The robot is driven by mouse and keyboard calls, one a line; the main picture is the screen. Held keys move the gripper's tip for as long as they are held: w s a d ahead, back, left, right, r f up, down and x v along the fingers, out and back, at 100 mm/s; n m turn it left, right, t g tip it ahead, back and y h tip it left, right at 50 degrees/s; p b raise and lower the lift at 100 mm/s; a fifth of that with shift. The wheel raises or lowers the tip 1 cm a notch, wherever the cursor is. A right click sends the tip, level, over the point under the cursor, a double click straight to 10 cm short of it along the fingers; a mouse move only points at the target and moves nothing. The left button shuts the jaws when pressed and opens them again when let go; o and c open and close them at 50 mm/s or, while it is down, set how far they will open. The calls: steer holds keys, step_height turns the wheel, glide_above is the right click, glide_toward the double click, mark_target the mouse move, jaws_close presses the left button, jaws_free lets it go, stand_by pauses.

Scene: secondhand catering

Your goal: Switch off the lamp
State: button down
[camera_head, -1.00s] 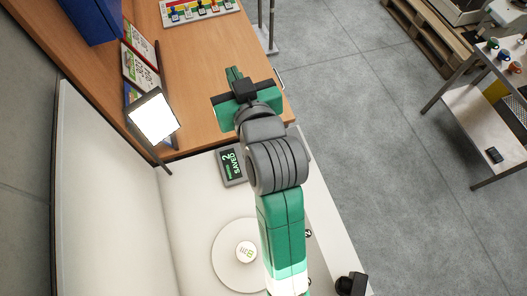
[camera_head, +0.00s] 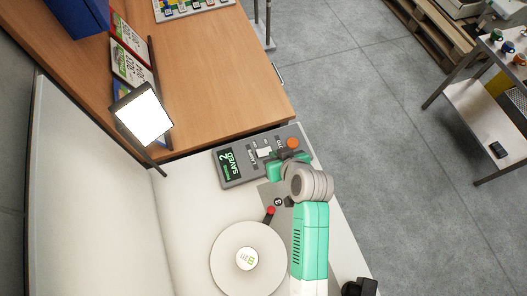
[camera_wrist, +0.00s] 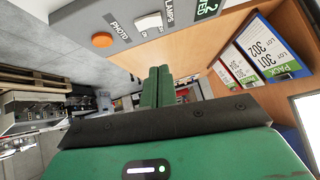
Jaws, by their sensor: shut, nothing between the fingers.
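The lamp (camera_head: 142,115) is a square panel on a dark stand, glowing bright white at the left of the head view. A grey control box (camera_head: 228,173) lies at the far end of the white surface, with a green-lit display reading "SAVED 2", a white rocker switch (camera_head: 264,153) and an orange button (camera_head: 292,143). In the wrist view the switch (camera_wrist: 148,22) is beside the word "LAMPS" and the orange button (camera_wrist: 102,40) beside "PHOTO". My gripper (camera_wrist: 158,86) is shut and empty, close to the box; its fingertips are partly hidden in the head view. Contact with the switch cannot be told.
A white turntable (camera_head: 228,277) carries a small round labelled item (camera_head: 247,258). A red-tipped lever (camera_head: 270,211) is near my arm. Grey floor lies open to the right.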

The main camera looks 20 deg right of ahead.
glide_above(261, 152)
steer(key=s, duration=0.3)
steer(key=f, duration=0.6)
steer(key=shift+w+d+f+b, duration=0.1)
steer(key=shift+w+d+b, duration=0.15)
steer(key=shift+b, duration=0.1)
steer(key=f, duration=0.3)
steer(key=shift+w+a+f, duration=0.2)
steer(key=shift+f, duration=0.5)
steer(key=shift+a+f+b, duration=0.1)
steer(key=shift+f+b, duration=0.15)
steer(key=shift+b, duration=0.05)
steer(key=shift+a+f, duration=0.15)
steer(key=shift+f, duration=0.05)
steer(key=shift+d+b, duration=0.25)
steer(key=shift+b, duration=0.05)
